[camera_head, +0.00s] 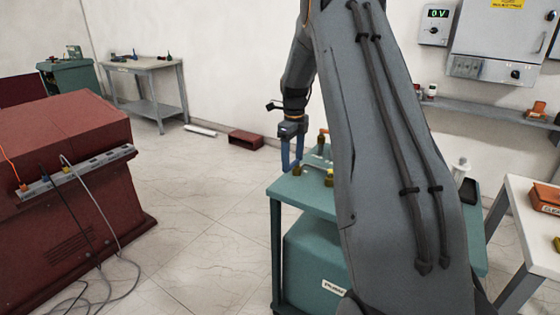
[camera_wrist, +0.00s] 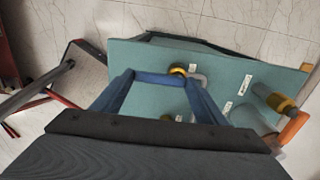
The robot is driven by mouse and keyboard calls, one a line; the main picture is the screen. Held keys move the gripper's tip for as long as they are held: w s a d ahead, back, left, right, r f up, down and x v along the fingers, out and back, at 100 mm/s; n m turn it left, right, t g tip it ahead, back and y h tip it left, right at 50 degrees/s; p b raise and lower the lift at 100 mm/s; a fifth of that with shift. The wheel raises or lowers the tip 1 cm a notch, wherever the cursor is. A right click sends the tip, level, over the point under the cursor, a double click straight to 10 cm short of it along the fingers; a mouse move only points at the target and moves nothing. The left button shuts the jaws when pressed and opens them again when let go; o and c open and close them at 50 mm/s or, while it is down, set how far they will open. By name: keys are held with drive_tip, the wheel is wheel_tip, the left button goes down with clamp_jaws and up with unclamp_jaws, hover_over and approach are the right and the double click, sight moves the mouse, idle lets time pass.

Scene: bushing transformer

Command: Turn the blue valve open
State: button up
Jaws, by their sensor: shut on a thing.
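My gripper (camera_head: 291,168) has two blue fingers pointing down at the near-left edge of the teal transformer top (camera_head: 288,192). In the wrist view, my gripper (camera_wrist: 160,84) has its fingers on either side of a blue bar (camera_wrist: 157,77), which looks like the blue valve's handle. Its edges blend with the blue fingers, and its turn angle cannot be told. A brass fitting (camera_wrist: 179,70) with a grey pipe sits just beyond the bar's right end. In the head view, a brass fitting (camera_head: 328,179) stands right of the fingers. My arm hides much of the transformer top.
A brass-and-orange valve (camera_wrist: 284,104) stands at the right of the teal top. A red cabinet (camera_head: 75,195) with cables is at left. A grey bench (camera_head: 145,66) stands at the back. A white table (camera_head: 520,200) is at right.

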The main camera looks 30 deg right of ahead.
sight(293, 163)
drive_tip(key=shift+d, duration=0.1)
idle(0.3)
drive_tip(key=o, duration=1.5)
drive_tip(key=shift+r, duration=0.1)
drive_tip(key=shift+r+b, duration=1)
drive_tip(key=shift+r, duration=2.85)
drive_tip(key=s+a+f+n, duration=0.4)
drive_tip(key=s+a+n, duration=0.9)
drive_tip(key=a+n, duration=0.3)
drive_tip(key=s+a+f+n, duration=0.1)
drive_tip(key=s+a+n, duration=0.1)
drive_tip(key=s+n, duration=0.2)
drive_tip(key=s+a+f+n, duration=0.2)
drive_tip(key=s+n, duration=0.3)
drive_tip(key=s, duration=0.3)
drive_tip(key=s+a+f+n, duration=0.2)
drive_tip(key=s+a+n, duration=0.2)
drive_tip(key=s+n, duration=0.1)
drive_tip(key=shift+s+a+f+t, duration=0.1)
drive_tip(key=shift+s+a+t, duration=0.2)
drive_tip(key=shift+s, duration=0.35)
